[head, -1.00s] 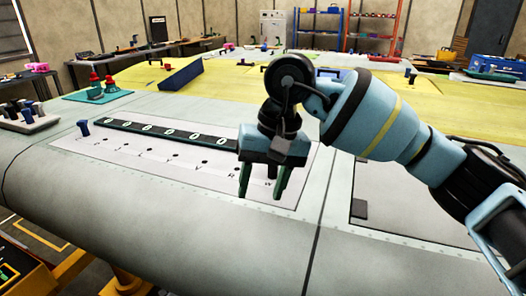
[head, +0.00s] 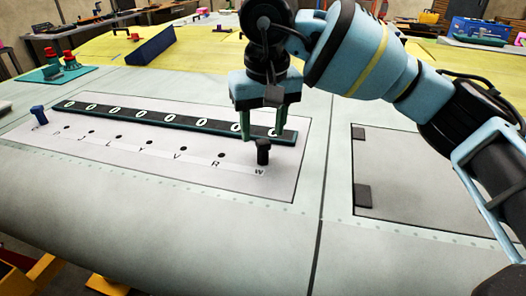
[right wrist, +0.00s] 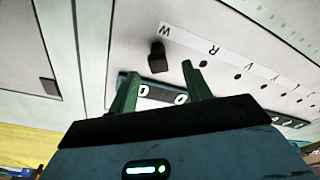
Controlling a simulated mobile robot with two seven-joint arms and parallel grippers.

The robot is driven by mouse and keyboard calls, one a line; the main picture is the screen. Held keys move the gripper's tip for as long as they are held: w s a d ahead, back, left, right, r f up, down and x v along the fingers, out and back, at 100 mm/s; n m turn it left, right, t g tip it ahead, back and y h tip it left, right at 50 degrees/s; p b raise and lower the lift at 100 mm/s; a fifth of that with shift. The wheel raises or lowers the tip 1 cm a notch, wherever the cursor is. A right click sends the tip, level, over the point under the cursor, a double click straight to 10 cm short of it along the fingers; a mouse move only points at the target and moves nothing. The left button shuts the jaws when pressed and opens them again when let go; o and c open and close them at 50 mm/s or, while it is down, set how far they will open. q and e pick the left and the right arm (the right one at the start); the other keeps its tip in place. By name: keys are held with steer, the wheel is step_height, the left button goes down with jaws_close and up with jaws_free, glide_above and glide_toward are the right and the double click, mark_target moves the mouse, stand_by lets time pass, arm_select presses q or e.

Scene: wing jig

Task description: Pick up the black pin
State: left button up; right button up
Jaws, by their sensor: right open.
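The black pin (head: 263,151) stands upright on the white strip at the hole marked W, at the right end of the row. It also shows in the right wrist view (right wrist: 158,57), ahead of and between the fingertips, apart from both. My right gripper (head: 263,134) is open and empty, its fingers pointing down over the dark numbered bar, just behind the pin. In the right wrist view its two green fingers (right wrist: 160,78) are spread apart. My left gripper is in neither view.
A dark bar with white marks (head: 165,118) lies behind the row of lettered holes. A blue pin (head: 39,115) stands at the row's left end. A blue block (head: 150,45) and a teal tray with red pieces (head: 55,74) are farther back. The wing surface in front is clear.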

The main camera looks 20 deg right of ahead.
mark_target(263, 142)
steer(key=shift+f, duration=0.2)
steer(key=f, duration=0.4)
steer(key=shift+w+d+p, duration=0.15)
steer(key=shift+w+p, duration=0.15)
steer(key=shift+f, duration=0.3)
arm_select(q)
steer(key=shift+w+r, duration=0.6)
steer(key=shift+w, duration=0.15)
arm_select(e)
steer(key=shift+c, duration=0.3)
jaws_close()
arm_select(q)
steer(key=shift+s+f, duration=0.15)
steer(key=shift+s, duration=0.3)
arm_select(e)
steer(key=shift+r, duration=0.1)
